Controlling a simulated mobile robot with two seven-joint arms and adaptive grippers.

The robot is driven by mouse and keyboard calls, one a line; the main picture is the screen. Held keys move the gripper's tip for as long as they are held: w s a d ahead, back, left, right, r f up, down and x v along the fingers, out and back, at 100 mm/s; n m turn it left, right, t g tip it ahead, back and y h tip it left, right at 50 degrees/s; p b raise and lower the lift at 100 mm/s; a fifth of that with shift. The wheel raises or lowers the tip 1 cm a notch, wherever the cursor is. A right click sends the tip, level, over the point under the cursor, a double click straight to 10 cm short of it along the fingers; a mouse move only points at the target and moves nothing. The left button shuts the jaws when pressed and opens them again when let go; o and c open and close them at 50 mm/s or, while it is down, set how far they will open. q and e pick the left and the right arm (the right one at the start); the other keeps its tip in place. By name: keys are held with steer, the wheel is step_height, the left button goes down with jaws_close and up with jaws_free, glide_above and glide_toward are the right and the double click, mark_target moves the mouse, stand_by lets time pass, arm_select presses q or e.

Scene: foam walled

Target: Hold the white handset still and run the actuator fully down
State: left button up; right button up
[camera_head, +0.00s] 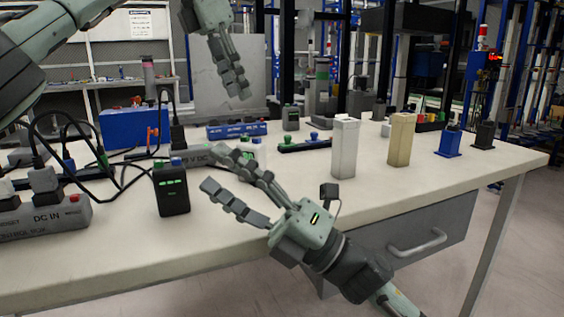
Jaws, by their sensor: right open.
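A tall white box-shaped unit (344,150) stands upright on the bench, right of centre. It may be the white handset, but I cannot tell for sure. A smaller white item with green on top (258,148) is partly hidden behind my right gripper's upper finger. I cannot tell which thing is the actuator. My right gripper (208,169) is open over the front of the bench, with nothing seen between its fingers. It points left toward a black unit with green lights (172,190). My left gripper (239,92) hangs higher, above the back of the bench, fingers downward. Its finger gap is unclear.
A blue box (136,128) stands behind. A tan upright unit (400,140) and a blue holder (450,142) stand right. The bench's (300,205) front right is clear.

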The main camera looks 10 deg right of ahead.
steer(key=w+d+r+n+g+h, duration=0.1)
steer(key=w+d+r+n+h, duration=0.3)
steer(key=w, duration=0.3)
steer(key=w+d+r+n+g+h, duration=0.1)
steer(key=w+d+r+n+h, duration=0.2)
steer(key=w+n, duration=0.45)
steer(key=h, duration=0.4)
glide_toward(263, 168)
steer(key=shift+n, duration=0.25)
steer(key=x, duration=0.5)
steer(key=shift+w+a, duration=0.1)
steer(key=shift+a, duration=0.05)
steer(key=x, duration=0.6)
steer(key=shift+w+a+f, duration=0.1)
steer(key=shift+a+f, duration=0.05)
steer(key=shift+a, duration=0.15)
steer(key=shift+w+a+f, duration=0.15)
steer(key=shift+w+a, duration=0.05)
steer(key=shift+a, duration=0.1)
